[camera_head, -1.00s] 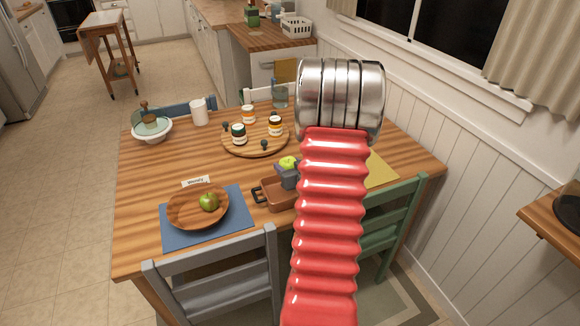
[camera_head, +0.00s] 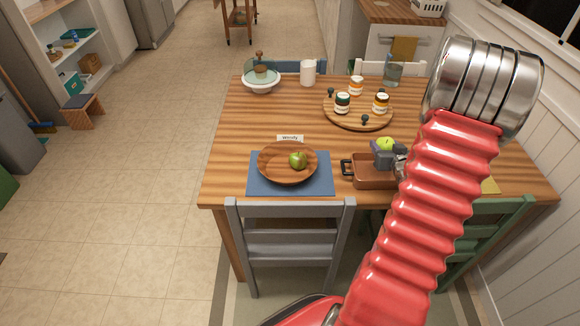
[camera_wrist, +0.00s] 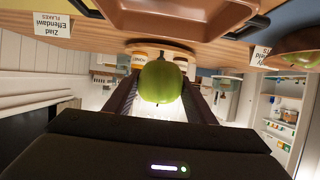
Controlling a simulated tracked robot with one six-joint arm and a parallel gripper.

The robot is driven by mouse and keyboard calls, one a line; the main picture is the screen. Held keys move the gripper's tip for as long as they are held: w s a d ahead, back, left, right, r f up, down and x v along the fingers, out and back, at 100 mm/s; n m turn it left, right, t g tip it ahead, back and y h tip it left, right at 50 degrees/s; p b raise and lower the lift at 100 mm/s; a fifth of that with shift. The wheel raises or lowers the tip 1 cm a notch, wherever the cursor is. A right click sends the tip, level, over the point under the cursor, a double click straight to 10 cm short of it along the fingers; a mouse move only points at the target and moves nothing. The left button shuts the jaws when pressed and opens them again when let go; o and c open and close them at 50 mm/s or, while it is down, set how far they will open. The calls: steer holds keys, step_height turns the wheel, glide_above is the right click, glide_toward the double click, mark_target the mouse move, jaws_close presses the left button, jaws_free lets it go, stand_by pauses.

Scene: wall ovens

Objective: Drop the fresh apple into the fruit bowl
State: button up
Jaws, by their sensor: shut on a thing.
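A bright green apple (camera_head: 386,143) is held in my gripper (camera_head: 388,157) above the brown baking dish. In the wrist view the apple (camera_wrist: 160,82) sits between the two dark fingers, which are shut on it. A round wooden bowl (camera_head: 268,171) lies on a blue placemat to the left of my gripper, apart from it. A second, duller green apple (camera_head: 298,161) with a brownish patch lies in that bowl. Part of the bowl (camera_wrist: 303,42) shows at the right edge of the wrist view.
The brown rectangular dish (camera_head: 362,182) with dark handles stands right of the blue placemat (camera_head: 290,187). A round wooden board (camera_head: 358,122) with several jars is behind. A name card (camera_head: 290,139) stands behind the bowl. Grey (camera_head: 292,245) and green chairs line the near edge.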

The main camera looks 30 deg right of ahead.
steer(key=shift+w, duration=0.1)
stand_by(0.3)
steer(key=w+a+r+n+t+y, duration=0.1)
steer(key=w+a+r+n+y, duration=0.15)
steer(key=w+a, duration=0.8)
steer(key=w+a+r+n+y, duration=0.1)
steer(key=w+a+r, duration=0.1)
steer(key=a, duration=1.1)
steer(key=w+a+r+n+y, duration=0.1)
steer(key=w+a+r+y, duration=0.1)
steer(key=a, duration=1)
steer(key=w+a+r+n+t+y, duration=0.1)
steer(key=w+a, duration=0.3)
steer(key=a, duration=0.9)
steer(key=shift+w+a+r+n, duration=0.15)
steer(key=shift+a+r+n, duration=0.2)
steer(key=shift+r, duration=0.15)
steer(key=shift+y, duration=0.25)
